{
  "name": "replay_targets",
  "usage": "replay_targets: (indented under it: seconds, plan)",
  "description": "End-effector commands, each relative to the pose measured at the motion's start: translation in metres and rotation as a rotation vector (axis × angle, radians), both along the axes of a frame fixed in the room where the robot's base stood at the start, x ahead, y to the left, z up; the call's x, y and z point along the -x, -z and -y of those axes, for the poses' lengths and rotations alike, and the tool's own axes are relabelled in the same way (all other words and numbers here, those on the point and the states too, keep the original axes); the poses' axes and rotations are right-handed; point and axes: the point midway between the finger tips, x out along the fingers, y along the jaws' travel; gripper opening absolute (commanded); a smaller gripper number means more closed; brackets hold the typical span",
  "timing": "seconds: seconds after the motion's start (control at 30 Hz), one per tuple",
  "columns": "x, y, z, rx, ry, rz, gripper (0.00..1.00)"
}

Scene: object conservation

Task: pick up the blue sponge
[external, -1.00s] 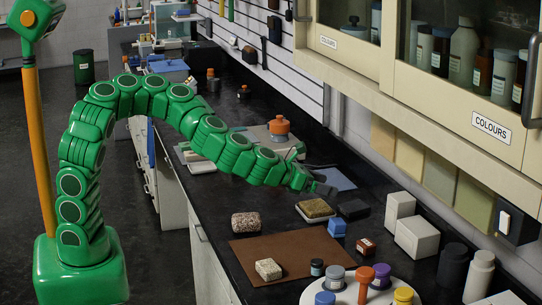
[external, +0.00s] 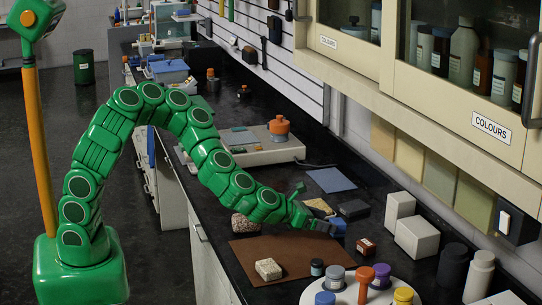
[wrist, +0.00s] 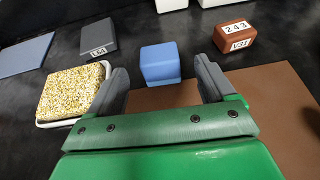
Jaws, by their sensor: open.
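The blue sponge (wrist: 160,62) is a small blue block on the dark bench, near the middle of the wrist view. In the external view the blue sponge (external: 338,225) shows just beyond my gripper's tip, partly hidden by it. My gripper (wrist: 160,82) is open and empty, with one grey finger on each side of the sponge in the picture. The sponge appears just ahead of the fingertips, and I cannot tell whether it is between them. In the external view my gripper (external: 323,228) is low over the bench.
A speckled yellow sponge (wrist: 73,90) in a white dish lies left of the blue sponge. A dark labelled block (wrist: 96,38) is behind it. A red-brown numbered block (wrist: 236,36) is to the right. A brown mat (external: 300,247) lies in front, and white blocks (external: 417,238) stand at right.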

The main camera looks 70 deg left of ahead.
Motion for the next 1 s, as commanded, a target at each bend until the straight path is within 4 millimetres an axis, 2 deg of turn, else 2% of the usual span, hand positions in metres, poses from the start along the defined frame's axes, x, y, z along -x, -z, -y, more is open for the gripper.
replay_targets:
  seconds: [0.47,0.8,1.0]
  plan:
    - [-0.028,0.013,0.002,-0.001,0.002,0.000,0.83]
    - [-0.058,0.029,0.003,-0.003,0.001,-0.001,0.83]
    - [-0.066,0.031,0.003,0.000,-0.001,0.001,0.83]
